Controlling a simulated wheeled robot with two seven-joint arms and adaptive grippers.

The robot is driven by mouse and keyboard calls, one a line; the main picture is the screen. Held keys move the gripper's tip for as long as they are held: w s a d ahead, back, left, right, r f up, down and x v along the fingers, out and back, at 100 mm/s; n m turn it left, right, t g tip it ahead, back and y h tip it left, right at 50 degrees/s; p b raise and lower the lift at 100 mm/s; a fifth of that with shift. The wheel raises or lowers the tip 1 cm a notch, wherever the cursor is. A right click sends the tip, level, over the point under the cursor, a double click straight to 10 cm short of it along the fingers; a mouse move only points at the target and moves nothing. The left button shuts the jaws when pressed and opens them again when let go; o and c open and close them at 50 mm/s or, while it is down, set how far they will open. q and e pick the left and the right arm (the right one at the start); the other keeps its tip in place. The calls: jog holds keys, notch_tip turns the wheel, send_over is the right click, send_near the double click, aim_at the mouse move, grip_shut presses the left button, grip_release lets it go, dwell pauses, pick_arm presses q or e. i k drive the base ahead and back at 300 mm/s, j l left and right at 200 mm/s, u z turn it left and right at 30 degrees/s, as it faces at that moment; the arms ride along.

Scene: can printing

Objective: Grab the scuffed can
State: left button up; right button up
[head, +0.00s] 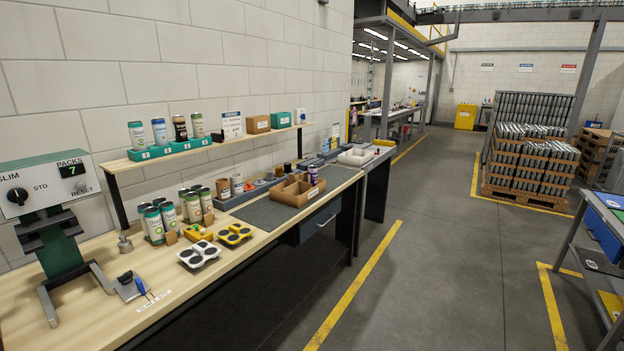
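Several printed cans (168,212) with pale green and white labels stand upright in a group on the wooden bench (140,262). Another row of cans stands in a teal holder (160,151) on the raised shelf. It has a white and green can (137,135), a blue and white can (160,131), a black can (180,127) and a pale green can (198,125). The cans are too small to tell which is scuffed. Neither of my grippers is in view.
A green machine (58,235) with a PACKS display stands at the bench's left. A cardboard divider box (297,191) sits farther back. The floor aisle (430,270) is clear; stacked cans stand beyond.

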aim_at(312, 170)
jog(key=i+l+u, duration=0.1)
jog(key=i+l, duration=0.35)
jog(key=i, duration=0.25)
jog(key=i+l+u, duration=0.15)
jog(key=i+l, duration=0.35)
jog(key=i, duration=0.15)
